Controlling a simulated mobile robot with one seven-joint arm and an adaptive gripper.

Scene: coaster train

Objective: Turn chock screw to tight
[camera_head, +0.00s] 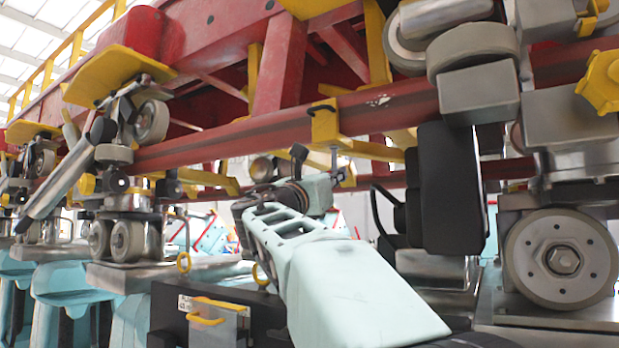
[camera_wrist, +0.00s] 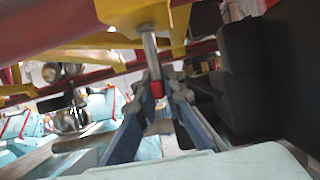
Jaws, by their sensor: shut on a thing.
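The chock screw is a grey metal rod (camera_head: 334,158) hanging below a yellow bracket (camera_head: 325,125) on the red rail. In the wrist view the rod (camera_wrist: 150,52) comes down from the yellow bracket (camera_wrist: 135,14) to between my fingertips. My gripper (camera_head: 336,178) reaches up from below and is shut on the screw's lower end. In the wrist view my gripper's (camera_wrist: 157,86) two fingers meet around that end, and a small red part shows between them. The fingers hide most of the screw's lower end, so its turned position cannot be told.
The red rail (camera_head: 235,128) runs just above my gripper. A black padded block (camera_head: 451,188) stands close on the right, with a large wheel (camera_head: 562,258) beyond it. A dark box with a yellow handle (camera_head: 205,320) lies low on the left. Wheel assemblies (camera_head: 130,240) stand farther left.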

